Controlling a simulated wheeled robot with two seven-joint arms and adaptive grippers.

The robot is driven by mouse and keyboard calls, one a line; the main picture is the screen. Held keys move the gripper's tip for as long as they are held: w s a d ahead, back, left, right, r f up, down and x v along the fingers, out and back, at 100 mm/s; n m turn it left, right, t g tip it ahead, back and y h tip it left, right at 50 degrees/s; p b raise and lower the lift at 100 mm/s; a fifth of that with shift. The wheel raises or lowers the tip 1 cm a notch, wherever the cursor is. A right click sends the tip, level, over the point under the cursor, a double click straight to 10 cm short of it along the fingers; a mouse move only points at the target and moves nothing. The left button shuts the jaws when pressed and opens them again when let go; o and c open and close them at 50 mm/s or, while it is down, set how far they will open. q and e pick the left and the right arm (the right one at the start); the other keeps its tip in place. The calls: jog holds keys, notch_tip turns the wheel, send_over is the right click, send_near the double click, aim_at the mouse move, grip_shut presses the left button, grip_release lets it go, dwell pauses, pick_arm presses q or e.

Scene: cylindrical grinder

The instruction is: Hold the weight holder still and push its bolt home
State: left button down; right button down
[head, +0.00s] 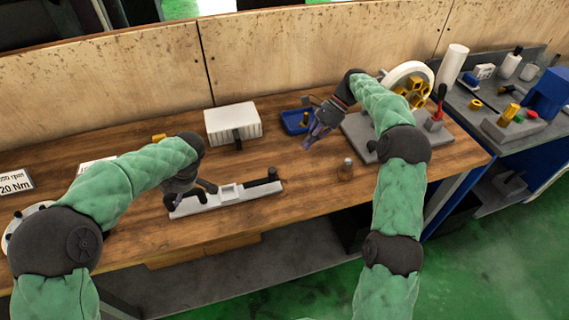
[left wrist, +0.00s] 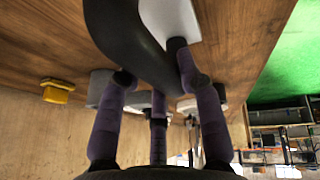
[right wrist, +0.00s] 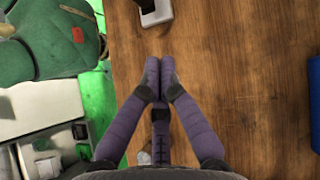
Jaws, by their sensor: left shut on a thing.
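The weight holder appears to be the long pale bar (head: 247,191) on the wooden bench, with a raised pale block and a dark upright part (head: 272,174) at its right end. I cannot tell which part is the bolt. My left gripper (head: 184,196) is at the bar's left end, its fingers closed around a dark curved part (left wrist: 140,45), with the pale bar (left wrist: 172,16) beyond. My right gripper (head: 318,130) is above the bench, right of and behind the bar. In the right wrist view its fingertips (right wrist: 158,78) are together with nothing seen between them; a pale-framed dark part (right wrist: 152,10) shows ahead.
A white ribbed box (head: 232,122) and a blue tray (head: 296,122) stand behind the bar. A small bottle (head: 346,170) stands near the front edge. A grey machine base with a white wheel (head: 408,74) is at the right. Bare wood lies between the bar and tray.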

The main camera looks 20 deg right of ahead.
aim_at(259, 180)
jog(key=x, duration=0.6)
jog(key=shift+s+a+f, duration=0.1)
jog(key=a, duration=0.3)
jog(key=shift+s+a+f, duration=0.1)
jog(key=shift+s+f, duration=0.15)
jog(key=shift+s, duration=0.15)
jog(key=shift+s+a, duration=0.15)
jog(key=shift+a, duration=0.45)
jog(key=shift+a, duration=0.1)
jog(key=a, duration=0.5)
jog(key=shift+d, duration=0.1)
jog(key=d, duration=0.2)
jog(key=w+d, duration=0.1)
jog(key=d, duration=0.1)
jog(key=shift+w+d+r, duration=0.2)
jog(key=v, duration=0.9)
